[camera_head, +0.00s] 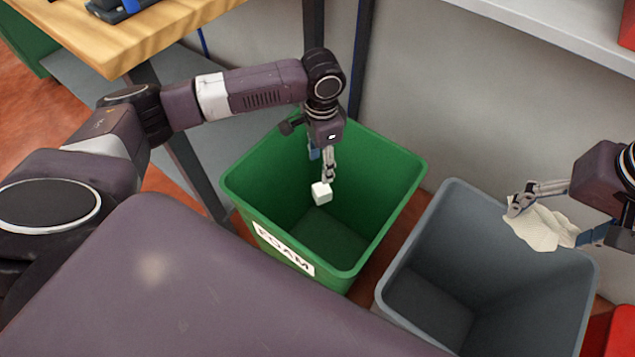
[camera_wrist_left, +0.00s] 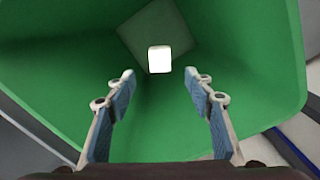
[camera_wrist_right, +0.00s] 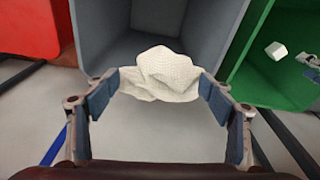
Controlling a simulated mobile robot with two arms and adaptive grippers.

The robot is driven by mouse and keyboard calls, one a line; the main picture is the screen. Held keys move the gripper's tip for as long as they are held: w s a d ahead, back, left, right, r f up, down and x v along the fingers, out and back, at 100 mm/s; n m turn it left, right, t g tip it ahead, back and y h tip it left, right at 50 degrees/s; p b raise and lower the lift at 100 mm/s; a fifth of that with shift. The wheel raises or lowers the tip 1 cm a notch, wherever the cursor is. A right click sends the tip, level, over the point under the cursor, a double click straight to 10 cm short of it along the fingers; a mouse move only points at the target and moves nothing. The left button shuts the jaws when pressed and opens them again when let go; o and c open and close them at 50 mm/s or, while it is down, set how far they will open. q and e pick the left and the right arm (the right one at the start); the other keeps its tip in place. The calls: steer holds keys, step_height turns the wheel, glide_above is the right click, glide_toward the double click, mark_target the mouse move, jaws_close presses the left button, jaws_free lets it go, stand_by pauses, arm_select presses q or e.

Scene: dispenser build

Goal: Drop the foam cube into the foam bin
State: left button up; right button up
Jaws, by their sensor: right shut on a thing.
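The white foam cube (camera_head: 321,193) is in the air inside the green foam bin (camera_head: 258,212), which has a FOAM label on its front. In the left wrist view the cube (camera_wrist_left: 159,59) shows beyond the fingertips, apart from them, with the bin floor behind it. My left gripper (camera_head: 322,166) points down into the bin with its fingers spread and nothing between them. My right gripper (camera_head: 545,212) is shut on a crumpled cream cloth (camera_head: 542,229) over the grey bin; the cloth (camera_wrist_right: 166,76) also shows between its fingers in the right wrist view.
The grey bin (camera_head: 440,300) stands right of the green one. A red bin (camera_wrist_right: 28,30) shows beyond it in the right wrist view. A wooden table (camera_head: 150,38) is at the upper left, and a white shelf (camera_head: 560,25) is at the upper right.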

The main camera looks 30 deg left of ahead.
arm_select(q)
step_height(320, 180, up, 12)
stand_by(0.7)
stand_by(0.4)
